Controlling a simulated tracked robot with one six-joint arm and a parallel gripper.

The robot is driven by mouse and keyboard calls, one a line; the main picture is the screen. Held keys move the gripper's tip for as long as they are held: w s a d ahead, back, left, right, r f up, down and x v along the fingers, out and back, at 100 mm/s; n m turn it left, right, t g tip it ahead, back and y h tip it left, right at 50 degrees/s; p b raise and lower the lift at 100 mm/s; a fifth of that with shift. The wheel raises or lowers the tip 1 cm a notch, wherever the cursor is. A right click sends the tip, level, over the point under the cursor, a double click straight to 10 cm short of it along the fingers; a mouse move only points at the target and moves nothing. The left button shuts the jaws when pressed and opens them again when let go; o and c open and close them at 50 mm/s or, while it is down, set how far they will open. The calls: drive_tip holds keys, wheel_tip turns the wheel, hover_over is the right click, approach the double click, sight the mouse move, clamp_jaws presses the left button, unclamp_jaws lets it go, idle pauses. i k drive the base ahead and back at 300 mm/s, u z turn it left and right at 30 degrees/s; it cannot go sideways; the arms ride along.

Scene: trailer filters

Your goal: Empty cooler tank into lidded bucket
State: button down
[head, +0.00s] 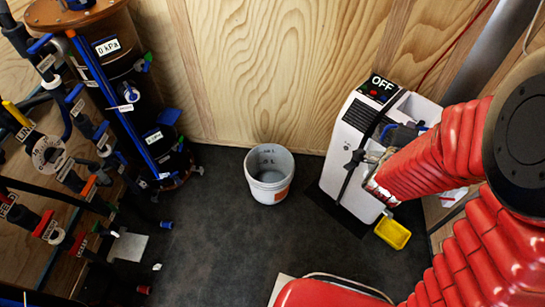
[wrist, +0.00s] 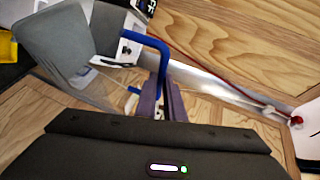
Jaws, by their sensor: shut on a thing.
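My gripper (wrist: 164,102) is shut on a bent blue handle (wrist: 150,41), seen in the wrist view beside a grey box-shaped part (wrist: 65,45). In the head view my red-sleeved arm covers part of the cooler's right side. I cannot tell whether the grey part is the tank, or see water.
A small yellow tray (head: 393,233) lies on the floor right of the cooler's foot. A dark tank with pipes and valves (head: 130,90) fills the left. Dark floor (head: 225,235) around the bucket is mostly clear. A red cable (wrist: 270,104) runs along the wall.

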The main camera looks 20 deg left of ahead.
sight(269, 168)
drive_tip(key=z, duration=0.15)
drive_tip(key=i, duration=1)
drive_tip(key=u, duration=2.9)
